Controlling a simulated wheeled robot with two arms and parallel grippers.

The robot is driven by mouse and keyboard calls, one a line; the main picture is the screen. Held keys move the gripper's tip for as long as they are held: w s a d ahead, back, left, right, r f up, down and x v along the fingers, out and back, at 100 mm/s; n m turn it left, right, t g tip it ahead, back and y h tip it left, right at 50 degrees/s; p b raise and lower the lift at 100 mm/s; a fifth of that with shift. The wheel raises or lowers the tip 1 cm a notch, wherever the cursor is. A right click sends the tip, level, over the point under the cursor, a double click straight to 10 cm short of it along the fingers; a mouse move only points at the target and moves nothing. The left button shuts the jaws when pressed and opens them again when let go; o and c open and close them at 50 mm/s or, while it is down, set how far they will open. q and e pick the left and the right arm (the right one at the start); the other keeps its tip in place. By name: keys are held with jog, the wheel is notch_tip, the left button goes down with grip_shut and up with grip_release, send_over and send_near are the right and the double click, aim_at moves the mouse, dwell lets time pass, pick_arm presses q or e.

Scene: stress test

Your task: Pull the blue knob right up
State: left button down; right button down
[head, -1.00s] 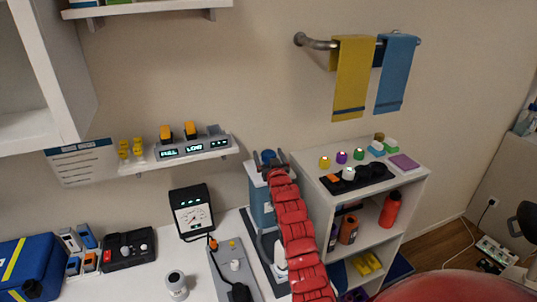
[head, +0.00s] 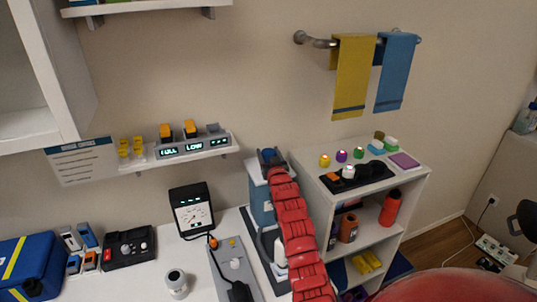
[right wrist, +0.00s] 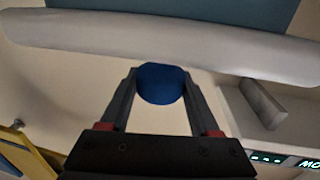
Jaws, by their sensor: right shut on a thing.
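The blue knob (head: 267,153) is at the top of a tall blue-grey and white unit (head: 261,208) standing at the right end of the white counter. My right gripper (head: 271,158) is at the knob, with my red arm reaching up to it from below. In the right wrist view the blue knob (right wrist: 160,84) sits between the two dark fingertips of my right gripper (right wrist: 160,76), which is shut on it. The knob's stem and underside are hidden. My left gripper is not in view.
A wall shelf (head: 190,153) with lit displays is close left of the knob. A white shelf unit (head: 410,185) with small coloured items stands right of my arm. A gauge box (head: 191,210) stands on the counter. Towels (head: 354,80) hang on the wall above right.

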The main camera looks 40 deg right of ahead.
aim_at(268, 151)
jog(key=shift+r, duration=0.1)
notch_tip(268, 151, up, 20)
jog(key=b, duration=0.6)
jog(key=shift+s+r, duration=0.1)
jog(key=shift+r, duration=0.1)
jog(key=shift+c, duration=1)
grip_release()
jog(key=shift+o, duration=0.4)
jog(key=shift+f, duration=0.25)
